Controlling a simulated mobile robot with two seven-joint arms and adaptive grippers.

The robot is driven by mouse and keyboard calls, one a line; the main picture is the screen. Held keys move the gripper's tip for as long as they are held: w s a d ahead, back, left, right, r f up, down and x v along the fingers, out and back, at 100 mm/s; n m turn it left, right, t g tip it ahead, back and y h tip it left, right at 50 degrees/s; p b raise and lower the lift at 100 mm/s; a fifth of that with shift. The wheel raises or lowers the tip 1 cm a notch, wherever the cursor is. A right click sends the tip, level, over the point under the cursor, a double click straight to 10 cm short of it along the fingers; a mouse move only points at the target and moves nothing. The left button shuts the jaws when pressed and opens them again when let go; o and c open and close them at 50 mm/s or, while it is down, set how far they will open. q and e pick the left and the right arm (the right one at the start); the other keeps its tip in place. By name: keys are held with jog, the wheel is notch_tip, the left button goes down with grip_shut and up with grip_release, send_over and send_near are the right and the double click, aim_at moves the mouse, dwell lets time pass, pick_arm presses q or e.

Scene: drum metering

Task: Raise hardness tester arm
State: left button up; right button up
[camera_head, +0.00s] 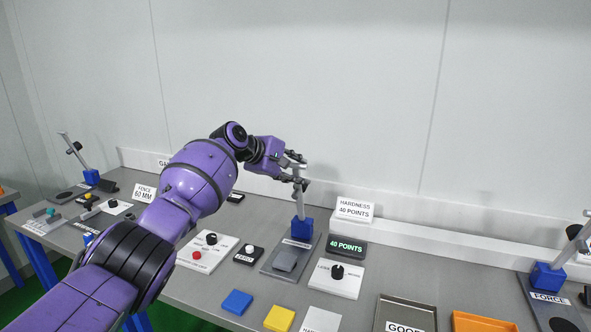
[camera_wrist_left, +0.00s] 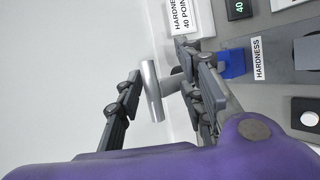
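The hardness tester has a blue hinge block (camera_head: 301,228) on a grey base plate, with a grey block (camera_head: 286,260) lying on the plate. Its arm (camera_head: 299,202) stands up, close to upright, from the blue block. My left gripper (camera_head: 294,172) is at the top of this arm. In the left wrist view, the silver crossbar handle (camera_wrist_left: 152,92) lies between the spread fingers of my left gripper (camera_wrist_left: 160,98), with a clear gap on the left finger's side. Contact on the right finger's side cannot be told. The blue block also shows there (camera_wrist_left: 232,63). My right gripper is not in view.
A green-lit display (camera_head: 346,247) reads 40 POINTS, below a HARDNESS sign (camera_head: 354,209). A knob panel (camera_head: 337,278) stands right of the tester and a ZERO button (camera_head: 249,254) left. Blue (camera_head: 237,302) and yellow (camera_head: 279,318) pads lie in front. The FORCE tester (camera_head: 548,277) is far right.

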pick_arm(q)
jog(key=shift+d+r, duration=0.1)
jog(key=shift+r, duration=0.15)
jog(key=v, duration=1.2)
jog(key=shift+f, duration=0.2)
